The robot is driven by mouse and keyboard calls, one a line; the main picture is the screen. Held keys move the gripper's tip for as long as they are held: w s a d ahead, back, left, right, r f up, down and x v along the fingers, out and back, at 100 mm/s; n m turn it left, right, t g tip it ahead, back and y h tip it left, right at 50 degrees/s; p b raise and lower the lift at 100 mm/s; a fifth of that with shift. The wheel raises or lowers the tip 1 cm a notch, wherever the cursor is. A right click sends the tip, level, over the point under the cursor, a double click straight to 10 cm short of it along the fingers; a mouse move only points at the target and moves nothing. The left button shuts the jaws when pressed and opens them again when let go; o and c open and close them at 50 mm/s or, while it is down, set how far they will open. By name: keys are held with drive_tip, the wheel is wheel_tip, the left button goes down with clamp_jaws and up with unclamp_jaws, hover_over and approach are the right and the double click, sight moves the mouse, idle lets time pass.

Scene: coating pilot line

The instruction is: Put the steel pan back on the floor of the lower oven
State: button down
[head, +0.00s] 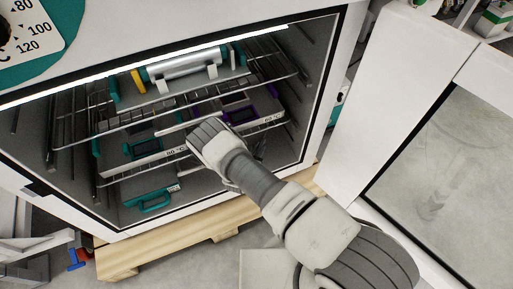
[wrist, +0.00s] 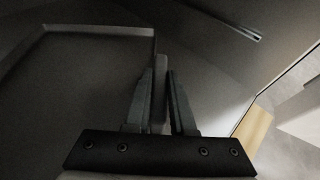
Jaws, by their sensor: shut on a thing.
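The steel pan (wrist: 85,75) fills the left of the wrist view as a dark, shallow, flat-bottomed pan with a raised rim. My gripper (wrist: 161,90) is shut on the pan's rim at its near right corner. In the head view my arm reaches into the open lower oven (head: 85,225), and my gripper is around the front of the racks, its fingertips hidden behind the wrist. I cannot clearly make out the pan in the head view. Whether the pan touches the oven floor cannot be told.
Wire racks (head: 75,130) inside hold a metal cylinder (head: 185,65) and trays with teal and purple parts. A teal frame (head: 150,201) lies low at the front left. The open oven door (head: 425,140) stands at the right. A wooden pallet (head: 150,258) lies below.

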drive_tip(key=shift+f, duration=0.1)
drive_tip(key=c, duration=1.2)
unclamp_jaws()
drive_tip(key=shift+f, duration=0.1)
drive_tip(key=o, duration=0.4)
drive_tip(key=shift+o, duration=0.2)
drive_tip(key=p+v, duration=0.4)
drive_tip(key=v, duration=0.8)
